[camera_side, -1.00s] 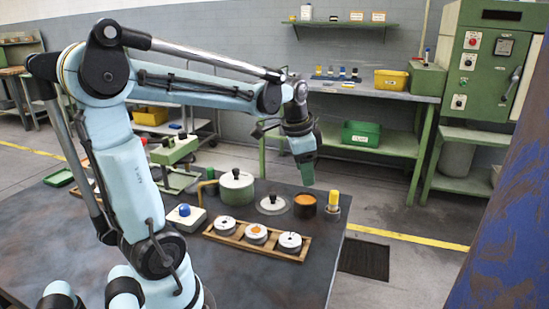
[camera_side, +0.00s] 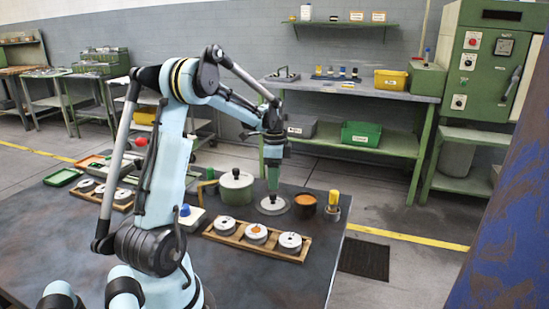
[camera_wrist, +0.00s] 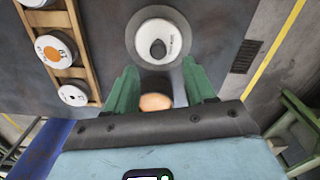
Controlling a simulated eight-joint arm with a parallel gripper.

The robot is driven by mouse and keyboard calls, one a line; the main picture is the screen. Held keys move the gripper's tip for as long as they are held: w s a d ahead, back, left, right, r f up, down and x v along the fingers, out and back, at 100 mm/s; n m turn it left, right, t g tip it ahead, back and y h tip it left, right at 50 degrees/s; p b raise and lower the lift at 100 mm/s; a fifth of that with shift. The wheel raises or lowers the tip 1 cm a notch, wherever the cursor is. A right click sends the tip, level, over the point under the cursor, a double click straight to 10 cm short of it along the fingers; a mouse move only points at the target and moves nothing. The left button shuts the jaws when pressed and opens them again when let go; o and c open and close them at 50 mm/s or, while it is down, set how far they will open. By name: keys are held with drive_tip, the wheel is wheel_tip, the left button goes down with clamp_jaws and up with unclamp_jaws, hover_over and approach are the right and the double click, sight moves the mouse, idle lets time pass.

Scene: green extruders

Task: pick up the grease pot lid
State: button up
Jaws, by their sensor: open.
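The grease pot lid (camera_side: 272,209), a flat pale disc with a dark knob, lies on the dark table between a green pot and an open brown pot. In the wrist view the lid (camera_wrist: 175,36) lies just past my fingertips, its knob upright. My gripper (camera_side: 273,188) points down and overlaps the lid's far edge in the side view; the gap between them is hard to judge. In the wrist view my gripper (camera_wrist: 161,66) is open with nothing held. The brown pot (camera_side: 305,209) holds orange grease (camera_wrist: 155,102), seen between my fingers.
The green lidded pot (camera_side: 236,194) stands close left of the lid. A yellow-topped item (camera_side: 333,203) stands right of the brown pot. A wooden tray (camera_side: 262,248) with three round pieces lies in front. Bare table lies further toward the camera.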

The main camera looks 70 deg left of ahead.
sight(273, 193)
drive_tip(key=shift+s+f, duration=0.15)
drive_tip(key=shift+f, duration=1.45)
drive_tip(key=shift+s+f, duration=0.1)
drive_tip(key=shift+f, duration=1.5)
drive_tip(key=shift+c, duration=0.3)
clamp_jaws()
